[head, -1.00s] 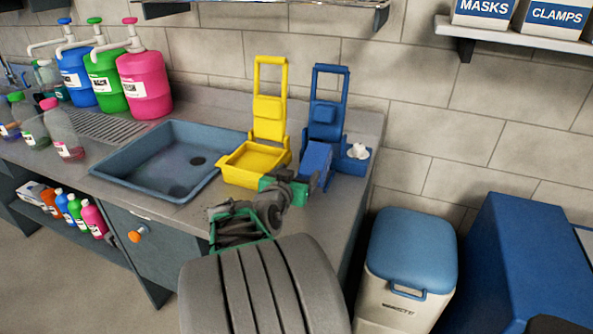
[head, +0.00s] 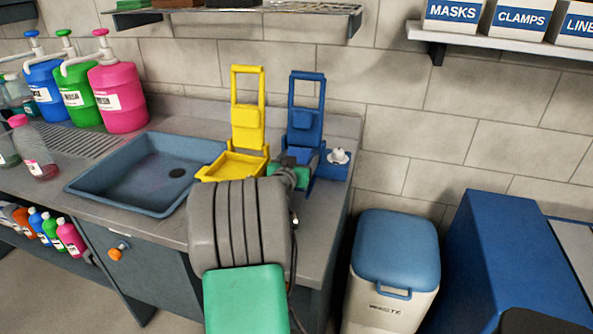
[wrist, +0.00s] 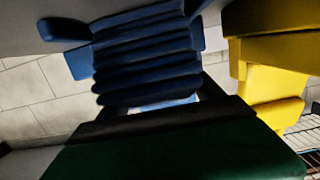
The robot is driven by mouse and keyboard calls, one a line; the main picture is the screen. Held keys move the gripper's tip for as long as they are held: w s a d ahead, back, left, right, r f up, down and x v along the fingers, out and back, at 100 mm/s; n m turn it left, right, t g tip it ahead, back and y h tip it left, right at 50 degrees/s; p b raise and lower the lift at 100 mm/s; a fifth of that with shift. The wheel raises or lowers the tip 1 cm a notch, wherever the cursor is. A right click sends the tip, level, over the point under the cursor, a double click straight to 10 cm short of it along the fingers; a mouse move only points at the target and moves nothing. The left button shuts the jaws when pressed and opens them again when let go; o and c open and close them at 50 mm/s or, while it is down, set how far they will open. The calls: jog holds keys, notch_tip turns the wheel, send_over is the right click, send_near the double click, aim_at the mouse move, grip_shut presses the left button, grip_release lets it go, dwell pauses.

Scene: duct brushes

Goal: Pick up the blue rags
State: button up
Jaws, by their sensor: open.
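The blue rags (wrist: 148,60) show in the wrist view as a folded stack with several layers, close in front of my gripper. In the head view they are mostly hidden behind my arm, near the blue caddy (head: 304,122) on the worktop. My gripper (head: 298,170) is at the front of this caddy, its jaws open and largely hidden by my wrist in the head view. In the wrist view the dark green gripper body fills the bottom. I cannot tell whether the rags lie between the fingers.
A yellow caddy (head: 247,128) stands just left of the blue one. A sink (head: 130,200) is further left, with pump jugs (head: 120,98) behind it. A small white item (head: 338,156) sits at the blue caddy's right. A waste bin (head: 395,255) stands beyond the counter's right end.

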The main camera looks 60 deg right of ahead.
jog(key=c, duration=1.4)
jog(key=shift+r, duration=0.1)
jog(key=shift+c, duration=0.6)
